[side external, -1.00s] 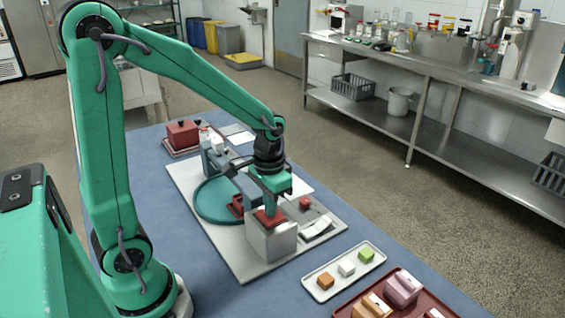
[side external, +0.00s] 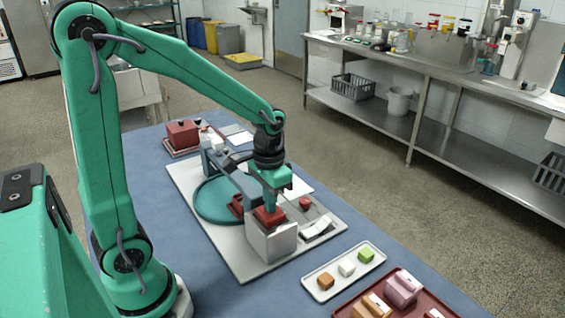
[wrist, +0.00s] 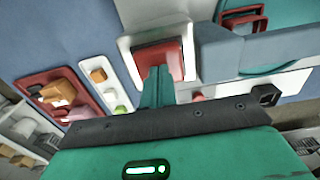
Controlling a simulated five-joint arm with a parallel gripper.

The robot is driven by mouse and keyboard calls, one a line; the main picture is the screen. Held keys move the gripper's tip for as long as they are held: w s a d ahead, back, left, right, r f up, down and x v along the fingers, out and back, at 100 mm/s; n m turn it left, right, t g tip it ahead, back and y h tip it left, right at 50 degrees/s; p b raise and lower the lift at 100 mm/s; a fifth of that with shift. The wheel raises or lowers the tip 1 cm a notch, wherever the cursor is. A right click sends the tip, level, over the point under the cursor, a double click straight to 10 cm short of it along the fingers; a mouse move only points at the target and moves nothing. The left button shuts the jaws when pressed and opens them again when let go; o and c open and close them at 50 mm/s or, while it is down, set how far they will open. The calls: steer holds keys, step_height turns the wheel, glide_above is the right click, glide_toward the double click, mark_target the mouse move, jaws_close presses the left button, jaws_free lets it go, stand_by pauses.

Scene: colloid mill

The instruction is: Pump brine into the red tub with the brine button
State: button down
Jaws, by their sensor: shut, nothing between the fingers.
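A wide red button (side external: 270,217) tops a silver box (side external: 271,243) near the front of the grey base plate. I cannot read any label on it. My gripper (side external: 269,205) is shut and empty, pointing down with its fingertips at the button. In the wrist view the shut fingertips (wrist: 158,68) lie over the near edge of the red button (wrist: 158,55); whether they touch it I cannot tell. A small red tub (side external: 235,206) sits at the teal ring, just behind and left of the box. It also shows in the wrist view (wrist: 243,17), and its contents are hidden.
A blue-grey arm (side external: 228,172) reaches over the teal ring (side external: 206,213). A small red knob (side external: 305,203) and a white rocker (side external: 316,228) lie right of the box. A white tray (side external: 318,294) with coloured cubes and a red tray (side external: 425,291) stand in front.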

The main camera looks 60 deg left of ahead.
steer(key=shift+r, duration=3)
step_height(320, 180, up, 2)
steer(key=shift+r, duration=0.25)
steer(key=shift+f, duration=3.25)
